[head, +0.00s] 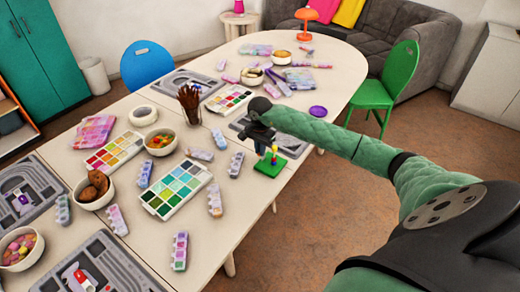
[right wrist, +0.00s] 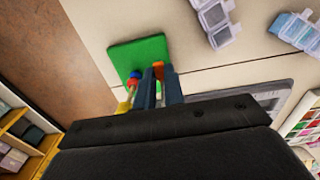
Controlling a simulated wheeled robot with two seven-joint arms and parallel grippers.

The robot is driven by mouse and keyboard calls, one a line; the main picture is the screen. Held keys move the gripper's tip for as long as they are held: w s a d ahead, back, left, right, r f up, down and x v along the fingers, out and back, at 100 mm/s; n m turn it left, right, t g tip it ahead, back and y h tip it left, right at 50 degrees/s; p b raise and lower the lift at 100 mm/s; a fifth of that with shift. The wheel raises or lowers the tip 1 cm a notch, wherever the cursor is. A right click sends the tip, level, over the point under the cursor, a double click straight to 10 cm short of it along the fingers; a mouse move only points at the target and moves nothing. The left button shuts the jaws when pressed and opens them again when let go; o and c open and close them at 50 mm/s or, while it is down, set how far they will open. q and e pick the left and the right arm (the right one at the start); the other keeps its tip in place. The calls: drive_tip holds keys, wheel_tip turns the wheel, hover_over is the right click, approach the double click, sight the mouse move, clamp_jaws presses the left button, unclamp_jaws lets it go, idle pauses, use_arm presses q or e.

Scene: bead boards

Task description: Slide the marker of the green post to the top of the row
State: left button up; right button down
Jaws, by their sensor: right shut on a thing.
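The green post's square green base (head: 268,168) stands on the table near its right edge; it also shows in the right wrist view (right wrist: 138,50). Small red, blue and yellow beads (head: 274,156) stand in a column over the base; they also show in the right wrist view (right wrist: 133,80). My right gripper (head: 264,147) is beside the column, with its fingers pointing down. In the right wrist view its two fingers (right wrist: 158,84) are close together on a small orange piece, the marker (right wrist: 158,70). The post's rod is mostly hidden. My left gripper is not in view.
A grey tray (head: 238,124) lies just behind the base. Paint palettes (head: 175,188), small bead boxes (head: 236,164) and a brush cup (head: 191,105) stand to the left. A purple disc (head: 318,111) lies behind right. Open floor is right of the table edge.

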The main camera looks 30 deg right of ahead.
drive_tip(key=shift+f+b, duration=0.7)
drive_tip(key=shift+f, duration=0.15)
drive_tip(key=c, duration=1.4)
unclamp_jaws()
drive_tip(key=shift+r, duration=0.1)
drive_tip(key=shift+r, duration=0.3)
wheel_tip(320, 180, up, 6)
drive_tip(key=b, duration=0.2)
drive_tip(key=shift+f+b, duration=0.1)
drive_tip(key=shift+b, duration=0.2)
drive_tip(key=shift+r, duration=0.65)
